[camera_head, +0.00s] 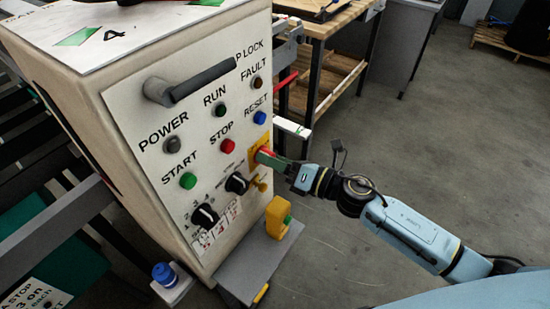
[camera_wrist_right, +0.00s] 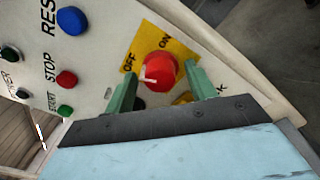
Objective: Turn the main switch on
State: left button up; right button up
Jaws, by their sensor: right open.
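The main switch is a red round knob (camera_wrist_right: 160,68) on a yellow plate (camera_wrist_right: 181,50) marked OFF and ON. A white mark shows on the knob's lower left side in the right wrist view. In the head view the knob (camera_head: 264,153) sits at the right edge of the panel, partly hidden by my gripper. My right gripper (camera_head: 274,161) is open at the switch, coming from the right. Its green fingers (camera_wrist_right: 161,84) stand on either side of the knob; I cannot tell whether they touch it. My left gripper is not in view.
The cream control box (camera_head: 120,75) has a black handle (camera_head: 190,82), green, red and blue buttons, and black rotary knobs (camera_head: 237,183) close to the switch. A yellow block (camera_head: 278,217) stands on a grey ledge below. Open floor lies to the right.

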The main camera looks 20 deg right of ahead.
jog(key=shift+c, duration=0.4)
jog(key=c, duration=0.9)
jog(key=shift+m, duration=0.3)
jog(key=shift+f+m+t+h+p, duration=0.3)
jog(key=shift+m+p, duration=1.2)
jog(key=shift+m, duration=3.05)
jog(key=shift+r+m+t+p, duration=0.1)
jog(key=shift+m+t+p, duration=0.95)
jog(key=shift+m, duration=3.5)
jog(key=shift+s+g+p, duration=0.1)
jog(key=shift+g+p, duration=0.35)
jog(key=shift+p, duration=0.05)
